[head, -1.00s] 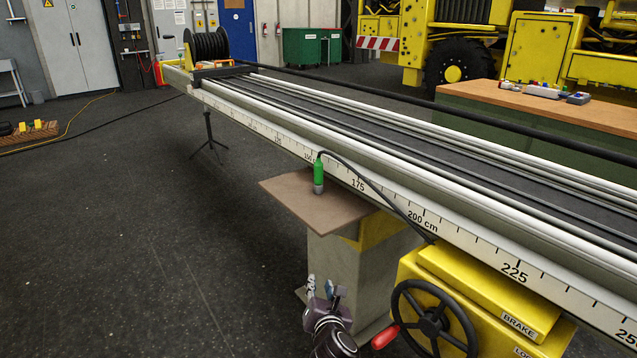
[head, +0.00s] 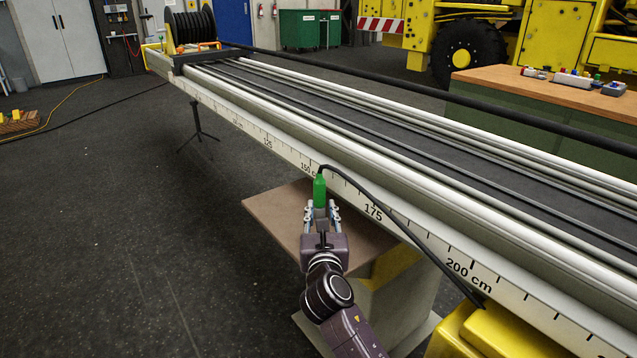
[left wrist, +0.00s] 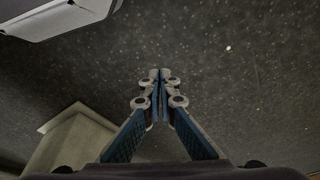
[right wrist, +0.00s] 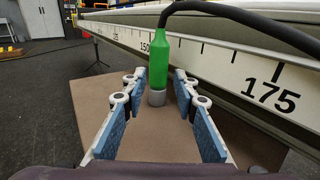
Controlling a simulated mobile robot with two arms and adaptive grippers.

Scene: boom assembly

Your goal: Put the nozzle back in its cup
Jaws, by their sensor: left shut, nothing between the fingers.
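The green nozzle (head: 320,190) stands upright on a brown board beside the boom, with a black hose curving from its top. In the right wrist view the nozzle (right wrist: 175,62) has a short grey cylindrical piece at its foot; I cannot tell whether this is its tip or the cup. No separate cup is clear. My right gripper (head: 321,209) is open, with its fingertips on the near left and right of the nozzle's lower part. A gap shows on both sides in the right wrist view. My left gripper (left wrist: 160,75) is shut and empty over dark floor, outside the head view.
The brown board (head: 275,215) has bare room left of the nozzle. The boom (head: 240,128) with its centimetre scale runs close behind. The hose (head: 400,225) drops right toward a yellow housing (head: 490,330). A workbench (head: 540,85) stands at the back right.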

